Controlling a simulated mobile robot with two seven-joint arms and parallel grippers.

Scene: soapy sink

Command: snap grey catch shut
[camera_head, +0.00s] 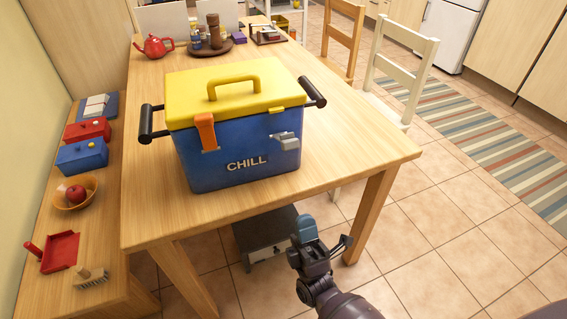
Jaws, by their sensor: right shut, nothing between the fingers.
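The grey catch (287,141) is on the right part of the front of a blue cool box (240,150) marked CHILL. It sticks out from the blue wall, below a small yellow tab on the lid edge, and looks unfastened. The yellow lid (190,90) lies down on the box. An orange catch (206,132) on the left lies flat over the lid edge. My right gripper (304,230) is shut and empty, in front of the table and below the grey catch, apart from the box. My left gripper is out of view.
The box stands on a wooden table (370,150) with dark side handles (146,124). A red teapot (154,46) and a round tray of bottles stand behind. A bench with a bowl (63,203) is at left. Chairs (398,65) stand at right. Tabletop right of the box is clear.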

